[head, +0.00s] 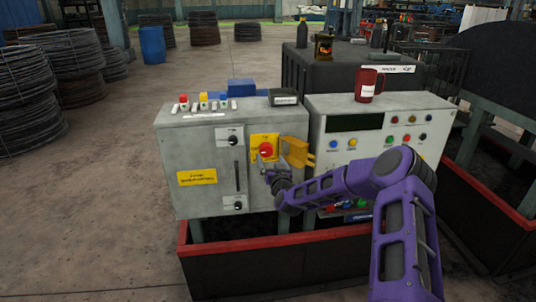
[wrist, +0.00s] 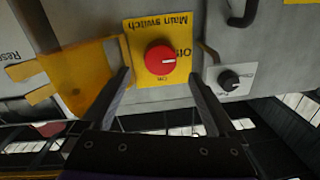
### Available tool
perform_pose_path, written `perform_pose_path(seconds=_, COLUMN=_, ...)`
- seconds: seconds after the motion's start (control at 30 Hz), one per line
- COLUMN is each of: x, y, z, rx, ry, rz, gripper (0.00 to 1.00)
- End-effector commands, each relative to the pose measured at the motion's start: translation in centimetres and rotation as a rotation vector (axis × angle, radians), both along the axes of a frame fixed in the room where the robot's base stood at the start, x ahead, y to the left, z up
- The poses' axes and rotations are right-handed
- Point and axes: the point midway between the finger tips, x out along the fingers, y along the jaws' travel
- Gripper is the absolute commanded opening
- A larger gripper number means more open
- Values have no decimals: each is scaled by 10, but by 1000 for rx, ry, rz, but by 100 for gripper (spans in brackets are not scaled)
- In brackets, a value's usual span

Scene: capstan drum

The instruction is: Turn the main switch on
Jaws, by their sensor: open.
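The main switch (head: 265,148) is a red round knob on a yellow plate on the front of the left grey cabinet. In the wrist view, which is upside down, the knob (wrist: 158,61) sits between my finger lines, and its white mark points to the "Off" label. "On" is printed on another side of the plate. A translucent orange-yellow flap (head: 297,152) stands swung aside beside the plate; it also shows in the wrist view (wrist: 72,80). My gripper (head: 270,168) is open in front of the knob, its fingertips apart on both sides (wrist: 160,76). Contact cannot be told.
Smaller black rotary knobs (head: 233,140) sit on the same cabinet. A right-hand panel (head: 378,140) has buttons and a red mug (head: 368,85) on top. A red-edged trough (head: 280,240) runs below.

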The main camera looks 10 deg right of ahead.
Motion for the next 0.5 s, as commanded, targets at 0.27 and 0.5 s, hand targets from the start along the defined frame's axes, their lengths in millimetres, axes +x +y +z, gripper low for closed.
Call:
perform_pose_path(seconds=0.27, x=37, y=3, z=0, rx=-1, ry=-1, rz=1, gripper=94)
perform_pose_path(seconds=0.5, x=48, y=3, z=0, rx=-1, ry=-1, rz=1, gripper=94)
